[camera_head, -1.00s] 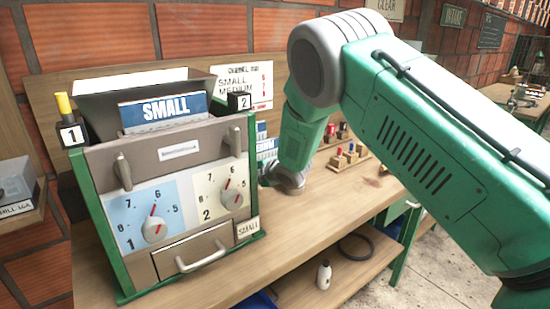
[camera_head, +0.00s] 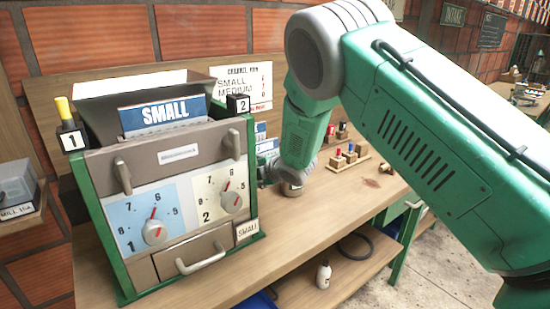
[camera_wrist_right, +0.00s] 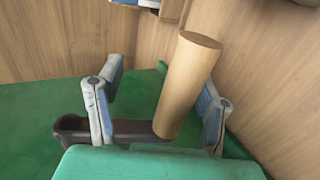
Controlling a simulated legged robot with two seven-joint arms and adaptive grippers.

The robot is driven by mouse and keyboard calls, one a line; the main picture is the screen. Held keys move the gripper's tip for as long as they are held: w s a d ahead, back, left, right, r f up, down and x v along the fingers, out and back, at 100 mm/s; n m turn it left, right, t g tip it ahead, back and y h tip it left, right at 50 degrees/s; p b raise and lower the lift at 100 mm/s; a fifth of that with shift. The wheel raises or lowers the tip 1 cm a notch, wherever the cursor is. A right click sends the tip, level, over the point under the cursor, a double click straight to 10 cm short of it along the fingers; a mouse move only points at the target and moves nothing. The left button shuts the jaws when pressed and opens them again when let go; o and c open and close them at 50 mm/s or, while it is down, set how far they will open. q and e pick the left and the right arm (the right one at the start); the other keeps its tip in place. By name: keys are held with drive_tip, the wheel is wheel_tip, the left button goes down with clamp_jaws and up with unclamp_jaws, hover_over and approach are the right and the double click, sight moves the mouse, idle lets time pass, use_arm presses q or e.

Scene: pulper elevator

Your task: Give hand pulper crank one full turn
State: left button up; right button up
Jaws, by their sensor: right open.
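The hand pulper (camera_head: 165,185) is a green-framed box on the bench, with a SMALL card on its hopper, two dials and a front drawer. Its crank is hidden behind its right side in the head view. In the right wrist view, the crank's wooden handle (camera_wrist_right: 188,85) stands up, slightly tilted, from a dark crank arm (camera_wrist_right: 120,130). My right gripper (camera_wrist_right: 157,108) is open, with its grey fingers on either side of the handle. A gap shows at the left finger; contact at the right finger is unclear. My left gripper is not in view.
The wooden bench (camera_head: 275,225) has bare room in front of my right wrist. A rack of small wooden blocks (camera_head: 350,158) stands to the right. A sign (camera_head: 243,86) leans behind.

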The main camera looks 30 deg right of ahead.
drive_tip(key=p+v, duration=0.2)
drive_tip(key=v, duration=0.6)
drive_tip(key=shift+s+p, duration=0.15)
drive_tip(key=shift+p, duration=0.25)
drive_tip(key=shift+a, duration=0.1)
